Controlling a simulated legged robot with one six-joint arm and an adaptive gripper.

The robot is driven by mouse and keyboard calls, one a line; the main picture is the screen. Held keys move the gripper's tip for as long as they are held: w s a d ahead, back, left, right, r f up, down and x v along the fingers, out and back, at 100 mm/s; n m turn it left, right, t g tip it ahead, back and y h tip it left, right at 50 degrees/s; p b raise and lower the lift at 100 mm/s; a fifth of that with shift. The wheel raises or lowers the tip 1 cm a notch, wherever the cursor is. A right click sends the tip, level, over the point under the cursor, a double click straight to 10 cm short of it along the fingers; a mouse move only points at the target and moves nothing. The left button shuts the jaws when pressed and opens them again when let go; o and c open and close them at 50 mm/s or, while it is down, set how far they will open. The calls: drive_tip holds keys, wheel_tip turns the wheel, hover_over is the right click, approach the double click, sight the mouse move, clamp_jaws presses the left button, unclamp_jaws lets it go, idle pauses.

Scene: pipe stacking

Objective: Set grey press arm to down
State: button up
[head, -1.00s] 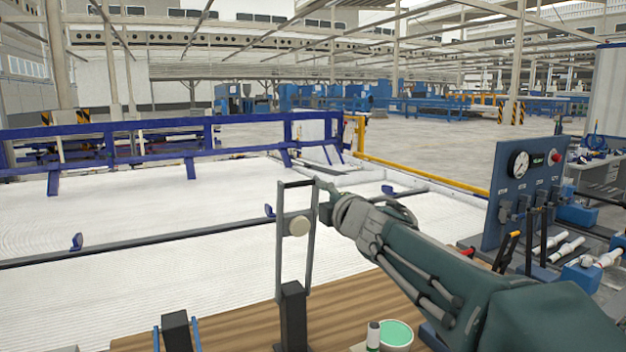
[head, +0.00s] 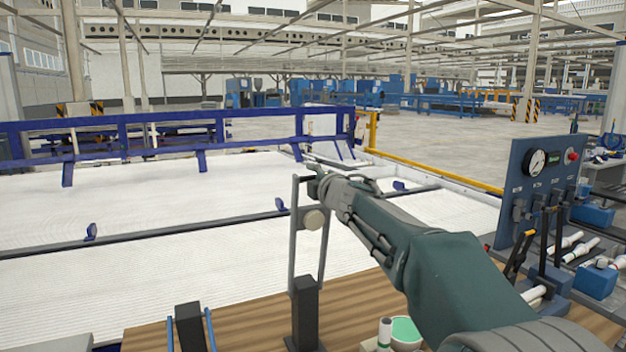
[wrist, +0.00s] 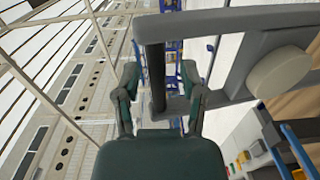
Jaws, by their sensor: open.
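The grey press arm (head: 292,235) stands upright on a black post (head: 305,305) at the front of the wooden bench. It has two grey side bars, a dark crossbar at the top and a cream round disc (head: 315,219) on it. My gripper (head: 316,182) is at the right end of the crossbar. In the wrist view my gripper (wrist: 158,98) is open, and the dark crossbar (wrist: 155,75) runs between its two fingers. The grey side bar also shows in the wrist view (wrist: 235,62). I cannot tell whether the fingers touch the crossbar.
A blue gauge panel (head: 530,185) with levers stands at the right. A green-topped pot (head: 405,331) and a white cylinder (head: 385,332) sit on the wooden bench (head: 365,300). Another black post (head: 190,328) stands at the left. A blue railing (head: 250,130) lies behind.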

drive_tip(key=shift+d, duration=0.1)
clamp_jaws()
drive_tip(key=shift+d+f, duration=0.1)
drive_tip(key=shift+f, duration=0.05)
